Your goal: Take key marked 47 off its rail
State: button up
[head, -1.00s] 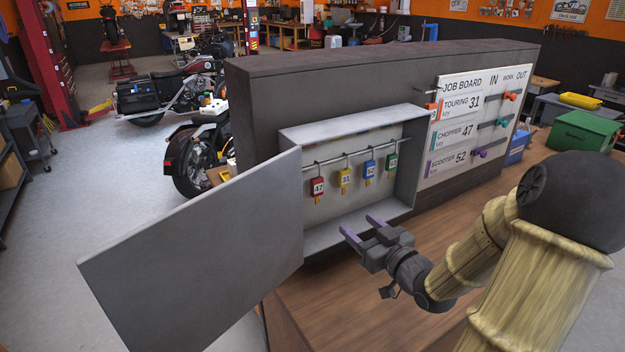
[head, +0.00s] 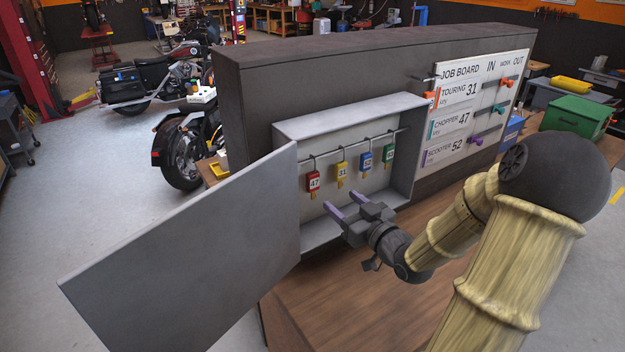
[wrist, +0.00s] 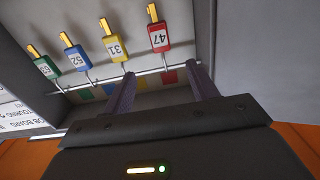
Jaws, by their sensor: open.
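The red key marked 47 (head: 313,182) hangs by a hook from the rail (head: 355,148) inside an open grey key cabinet (head: 345,110). It is the leftmost of the row in the head view. In the wrist view, which is upside down, the red key (wrist: 158,38) is at the right end. My gripper (head: 343,205) is open and empty, at the cabinet's front, below and right of key 47. In the wrist view its two purple fingers (wrist: 162,85) reach toward the rail (wrist: 150,72), with no key between them.
A yellow key 31 (head: 341,172), a blue key 52 (head: 365,161) and a green key (head: 388,153) hang right of key 47. The cabinet door (head: 190,255) stands wide open on the left. A job board (head: 475,105) is on the right, above a wooden bench (head: 345,290).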

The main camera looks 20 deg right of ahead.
aim_at(315, 178)
jog(key=w+p, duration=0.1)
jog(key=w, duration=0.2)
jog(key=w+a+p, duration=0.1)
jog(key=w, duration=0.2)
jog(key=w+p, duration=0.1)
jog(key=w, duration=0.2)
jog(key=shift+a+r, duration=0.1)
jog(key=shift+a, duration=0.3)
jog(key=shift+w, duration=0.3)
jog(key=shift+w+a+r+p, duration=0.1)
jog(key=shift+w+a+p, duration=0.1)
jog(key=shift+w+p, duration=0.35)
jog(key=w+p, duration=0.2)
jog(key=w, duration=0.1)
jog(key=shift+a+p, duration=0.3)
jog(key=shift+w+a, duration=0.1)
jog(key=shift+w, duration=0.35)
